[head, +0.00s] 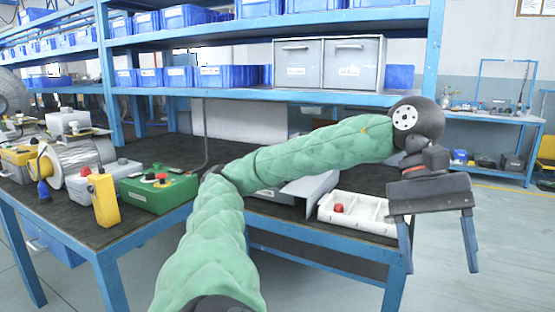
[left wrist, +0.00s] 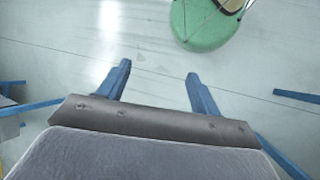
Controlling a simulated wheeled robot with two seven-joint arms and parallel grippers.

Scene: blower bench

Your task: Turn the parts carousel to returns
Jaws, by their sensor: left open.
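I cannot make out a parts carousel or a returns label in either view. My left gripper (head: 438,255) hangs at the right end of my outstretched green left arm, past the bench's front right corner. Its two blue fingers point down, wide apart, with nothing between them. The left wrist view shows the same open fingers (left wrist: 158,70) over bare grey floor. My right gripper is in neither view.
The workbench (head: 140,232) carries a green control box (head: 158,192), a yellow handheld box (head: 103,200), a wire spool (head: 75,165) and a white tray (head: 365,217). Grey drawers (head: 352,62) and blue bins (head: 225,77) fill the shelves.

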